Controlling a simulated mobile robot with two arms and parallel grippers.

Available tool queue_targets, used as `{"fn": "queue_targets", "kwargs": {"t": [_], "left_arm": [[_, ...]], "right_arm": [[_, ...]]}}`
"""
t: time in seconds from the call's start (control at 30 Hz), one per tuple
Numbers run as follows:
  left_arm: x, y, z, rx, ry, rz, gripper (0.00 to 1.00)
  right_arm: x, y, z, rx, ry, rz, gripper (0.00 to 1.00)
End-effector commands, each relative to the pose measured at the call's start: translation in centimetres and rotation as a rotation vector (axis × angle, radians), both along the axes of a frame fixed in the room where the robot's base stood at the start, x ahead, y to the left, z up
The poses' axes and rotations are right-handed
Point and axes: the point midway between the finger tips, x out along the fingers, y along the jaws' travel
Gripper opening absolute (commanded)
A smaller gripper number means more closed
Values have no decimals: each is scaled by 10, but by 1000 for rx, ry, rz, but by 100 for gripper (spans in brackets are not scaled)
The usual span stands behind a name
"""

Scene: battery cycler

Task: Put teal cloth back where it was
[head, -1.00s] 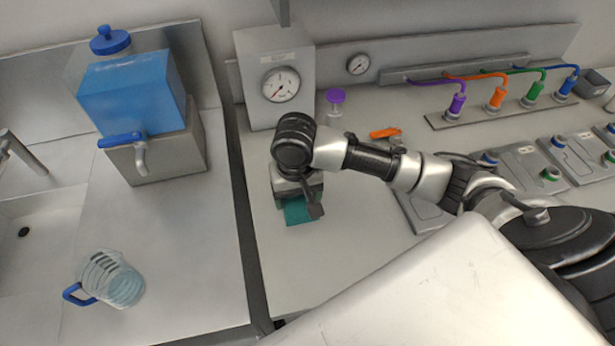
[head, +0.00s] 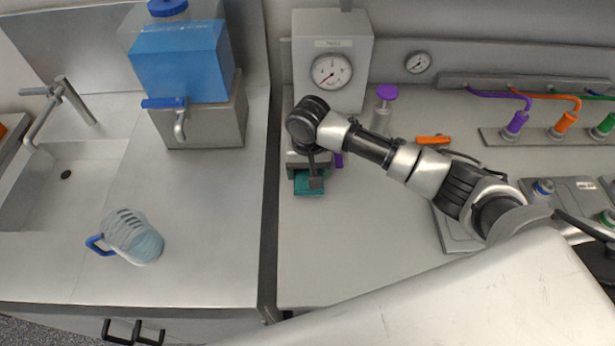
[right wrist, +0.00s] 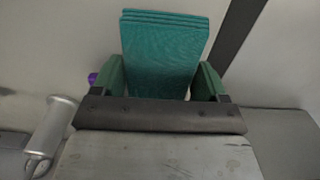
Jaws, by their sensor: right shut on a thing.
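The folded teal cloth (head: 309,188) is in my right gripper (head: 308,178), above the left part of the right-hand counter, near the dark gap. In the right wrist view the cloth (right wrist: 165,50) is a flat, layered stack between the two green fingers of the right gripper (right wrist: 162,80). The fingers are shut on its sides. In the head view my wrist hides most of it. I cannot tell how far it is above the counter. My left gripper is not in view.
An orange object (head: 432,140) lies to the right. The counter front (head: 345,250) is clear.

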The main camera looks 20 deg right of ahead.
Motion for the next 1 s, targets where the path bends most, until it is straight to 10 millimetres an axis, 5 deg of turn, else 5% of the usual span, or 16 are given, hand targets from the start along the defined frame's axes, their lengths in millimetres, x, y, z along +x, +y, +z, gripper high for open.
{"fn": "queue_targets", "kwargs": {"t": [0.4,0.77,0.8,1.0], "left_arm": [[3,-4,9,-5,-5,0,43],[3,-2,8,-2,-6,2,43],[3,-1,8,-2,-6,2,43],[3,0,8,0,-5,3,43]], "right_arm": [[3,1,-41,-2,0,1,55],[3,1,-46,-1,0,0,55],[3,1,-46,-1,0,0,77],[3,1,-45,-1,-1,1,99]]}}
